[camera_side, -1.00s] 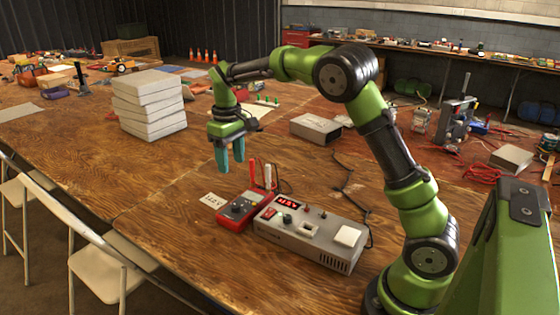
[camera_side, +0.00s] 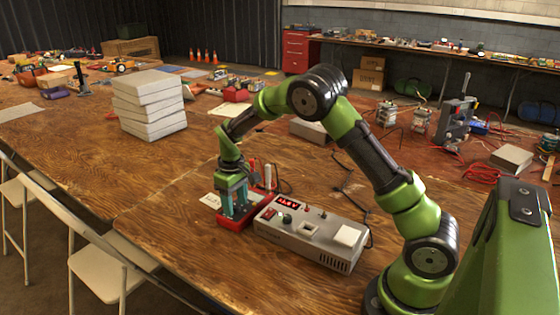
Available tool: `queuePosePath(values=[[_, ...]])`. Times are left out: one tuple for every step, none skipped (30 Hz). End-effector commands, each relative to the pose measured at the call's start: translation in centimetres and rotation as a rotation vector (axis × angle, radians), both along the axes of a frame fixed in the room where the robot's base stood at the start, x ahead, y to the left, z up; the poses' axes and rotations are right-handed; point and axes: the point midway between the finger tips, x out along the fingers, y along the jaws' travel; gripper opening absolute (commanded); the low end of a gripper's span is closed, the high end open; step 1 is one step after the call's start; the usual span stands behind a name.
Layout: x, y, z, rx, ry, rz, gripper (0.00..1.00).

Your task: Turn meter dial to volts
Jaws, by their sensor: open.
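The red and grey meter (camera_side: 232,223) lies on the wooden table near the middle of the picture. My gripper (camera_side: 236,214) points down over the meter, with its teal fingers low at the meter's face. It is open, and its fingers hide the dial and most of the face. I cannot tell whether the fingers touch the dial.
A grey power supply box (camera_side: 310,235) with a red lit display stands just right of the meter. Probe leads (camera_side: 267,176) stand upright behind it. A stack of white boxes (camera_side: 150,105) is at the back left. The table in front is clear.

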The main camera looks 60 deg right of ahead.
Motion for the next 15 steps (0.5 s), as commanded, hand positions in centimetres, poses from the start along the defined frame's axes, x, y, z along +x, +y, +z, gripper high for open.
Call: queuePosePath(values=[[0.0,0.0,0.01,0.0,0.0,0.0,0.53],[0.0,0.0,0.01,0.0,0.0,0.0,0.53],[0.0,0.0,0.02,0.0,0.0,0.0,0.5],[0.0,0.0,0.02,0.0,0.0,0.0,0.46],[0.0,0.0,0.03,0.0,0.0,0.0,0.41],[0.0,0.0,0.03,0.0,0.0,0.0,0.35],[0.0,0.0,0.04,0.0,0.0,0.0,0.3],[0.0,0.0,0.04,0.0,0.0,0.0,0.26],[0.0,0.0,0.05,0.0,0.0,0.0,0.2],[0.0,0.0,0.05,0.0,0.0,0.0,0.15],[0.0,0.0,0.05,0.0,0.0,0.0,0.1],[0.01,0.0,0.06,0.0,0.0,0.0,0.04],[0.01,0.0,0.06,0.0,0.0,0.0,0.0],[0.01,0.0,0.06,0.0,0.0,0.0,0.0],[0.01,0.0,0.07,0.0,0.0,-0.001,0.0]])
